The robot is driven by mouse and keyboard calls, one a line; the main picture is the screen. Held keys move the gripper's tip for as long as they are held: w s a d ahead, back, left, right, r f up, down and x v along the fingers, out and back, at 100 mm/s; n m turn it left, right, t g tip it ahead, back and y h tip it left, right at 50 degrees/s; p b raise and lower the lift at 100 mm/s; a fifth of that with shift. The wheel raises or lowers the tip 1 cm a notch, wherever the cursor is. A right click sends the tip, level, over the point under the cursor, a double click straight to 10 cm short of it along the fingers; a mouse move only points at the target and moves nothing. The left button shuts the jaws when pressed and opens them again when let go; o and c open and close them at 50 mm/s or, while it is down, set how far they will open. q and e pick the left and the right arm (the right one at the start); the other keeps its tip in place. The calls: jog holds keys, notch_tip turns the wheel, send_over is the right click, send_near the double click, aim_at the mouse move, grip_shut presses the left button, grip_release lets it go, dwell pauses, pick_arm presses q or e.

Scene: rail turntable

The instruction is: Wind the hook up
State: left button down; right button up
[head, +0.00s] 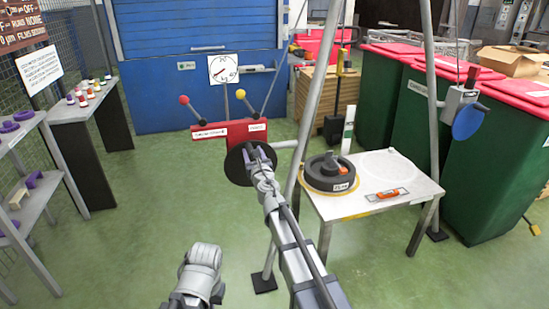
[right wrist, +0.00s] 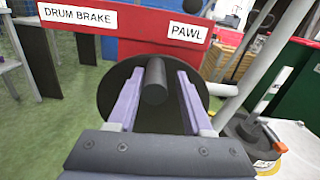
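A red winch housing (head: 228,130) stands ahead, labelled DRUM BRAKE and PAWL in the right wrist view (right wrist: 130,20). A black crank disc (head: 234,166) is on its front, and a dark cylindrical crank handle (right wrist: 155,82) sticks out from it towards me. My right gripper (head: 258,156) is at the disc. Its two purple fingers (right wrist: 160,98) stand on either side of the handle, with gaps showing, so it is open around it. Two levers rise from the housing, with a red knob (head: 184,100) and a yellow knob (head: 240,94). I cannot make out the hook.
A small table (head: 412,204) at the right holds a round dark weight (head: 329,172) and an orange level (head: 382,194). Grey tripod poles (head: 318,95) rise beside it. A grey box with a blue disc (head: 467,122) is on the right pole. Green bins (head: 385,95) stand behind.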

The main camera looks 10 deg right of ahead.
jog(key=o, duration=0.3)
jog(key=shift+a, duration=0.15)
jog(key=shift+o, duration=0.2)
jog(key=shift+s, duration=0.1)
jog(key=s, duration=0.8)
jog(key=shift+w, duration=0.1)
